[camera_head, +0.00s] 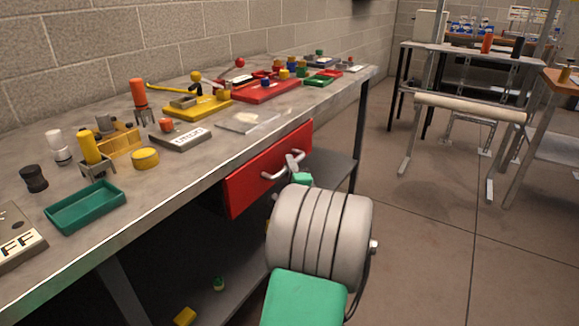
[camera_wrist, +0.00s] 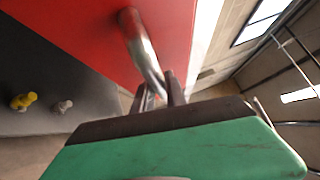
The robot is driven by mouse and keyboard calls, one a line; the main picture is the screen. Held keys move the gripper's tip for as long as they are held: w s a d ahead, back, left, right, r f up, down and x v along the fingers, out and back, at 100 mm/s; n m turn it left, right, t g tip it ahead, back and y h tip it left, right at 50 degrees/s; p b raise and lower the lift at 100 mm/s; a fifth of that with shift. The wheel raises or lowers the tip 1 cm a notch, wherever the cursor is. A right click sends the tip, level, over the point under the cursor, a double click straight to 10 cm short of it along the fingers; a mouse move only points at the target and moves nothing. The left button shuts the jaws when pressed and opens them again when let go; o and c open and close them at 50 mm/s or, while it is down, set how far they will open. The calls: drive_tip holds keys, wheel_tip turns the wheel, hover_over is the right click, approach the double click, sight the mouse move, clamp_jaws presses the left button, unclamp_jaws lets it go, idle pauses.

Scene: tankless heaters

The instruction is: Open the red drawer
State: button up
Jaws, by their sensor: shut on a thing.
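The red drawer (camera_head: 242,184) is set under the near edge of the workbench. Its red front also fills the upper part of the wrist view (camera_wrist: 75,30). A silver bar handle (camera_head: 270,175) is fixed across the drawer front. In the wrist view the handle (camera_wrist: 143,50) runs down between the fingers of my gripper (camera_wrist: 163,92). My gripper (camera_head: 292,164) is shut on the handle near its right end in the head view. My own arm hides part of the space below the drawer.
The grey workbench (camera_head: 215,155) holds a green tray (camera_head: 87,206) and several tools and blocks. A lower shelf (camera_head: 240,285) carries small yellow items. Open floor (camera_head: 430,250) lies to the right, with another table (camera_head: 450,48) farther back.

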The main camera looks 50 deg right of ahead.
clamp_jaws()
idle(0.8)
drive_tip(key=shift+s, duration=0.1)
